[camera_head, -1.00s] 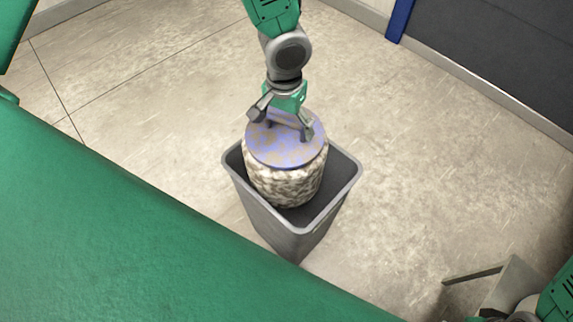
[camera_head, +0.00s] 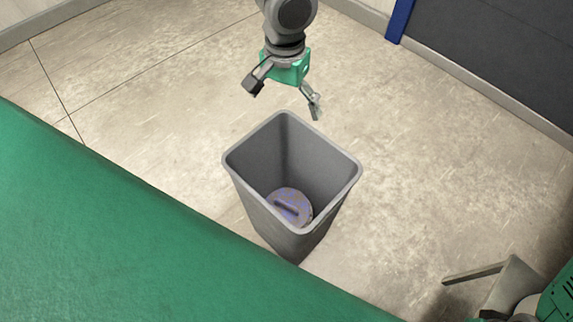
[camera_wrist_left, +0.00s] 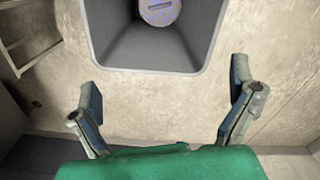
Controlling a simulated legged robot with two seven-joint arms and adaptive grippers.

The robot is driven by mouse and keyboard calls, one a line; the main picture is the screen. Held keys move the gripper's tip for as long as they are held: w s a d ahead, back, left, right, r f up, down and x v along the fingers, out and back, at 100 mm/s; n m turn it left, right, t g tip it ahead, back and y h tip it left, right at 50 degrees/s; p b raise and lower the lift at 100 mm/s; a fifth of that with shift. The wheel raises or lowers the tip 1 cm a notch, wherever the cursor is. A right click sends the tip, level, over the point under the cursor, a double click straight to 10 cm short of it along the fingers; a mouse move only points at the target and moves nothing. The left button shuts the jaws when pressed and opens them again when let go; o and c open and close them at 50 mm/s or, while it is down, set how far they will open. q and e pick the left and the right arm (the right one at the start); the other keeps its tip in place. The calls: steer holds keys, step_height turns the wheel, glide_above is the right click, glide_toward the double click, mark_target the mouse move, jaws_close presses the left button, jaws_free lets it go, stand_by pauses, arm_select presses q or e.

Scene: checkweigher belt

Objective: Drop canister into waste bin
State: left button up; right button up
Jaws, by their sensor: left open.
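The canister (camera_head: 291,207) is down inside the grey waste bin (camera_head: 342,188). Only its round blue-and-tan lid with a dark handle bar shows; its sides are hidden by the bin. The lid also shows inside the bin at the top edge of the left wrist view (camera_wrist_left: 160,12). My left gripper (camera_head: 284,100) is open and empty, its fingers spread above and behind the bin's far rim in the head view. Its spread fingers also show in the left wrist view (camera_wrist_left: 165,90), with nothing between them. My right gripper does not show; part of my right arm is at the bottom right.
A large green surface (camera_head: 110,235) fills the lower left, close to the bin. A grey frame (camera_head: 505,285) stands at the lower right. A dark panel with a blue post (camera_head: 401,20) is at the upper right. Bare floor (camera_head: 430,170) lies right of the bin.

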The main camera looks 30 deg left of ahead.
arm_select(q)
step_height(320, 180, up, 5)
steer(key=shift+d, duration=0.1)
stand_by(0.5)
steer(key=s+f+h, duration=0.2)
steer(key=s+f, duration=0.9)
steer(key=f, duration=0.5)
steer(key=s+a+f+y, duration=0.2)
steer(key=s+a+f, duration=0.5)
steer(key=s, duration=0.4)
steer(key=shift+a+m+t, duration=0.25)
steer(key=shift+m+t, duration=0.05)
steer(key=shift+m, duration=0.1)
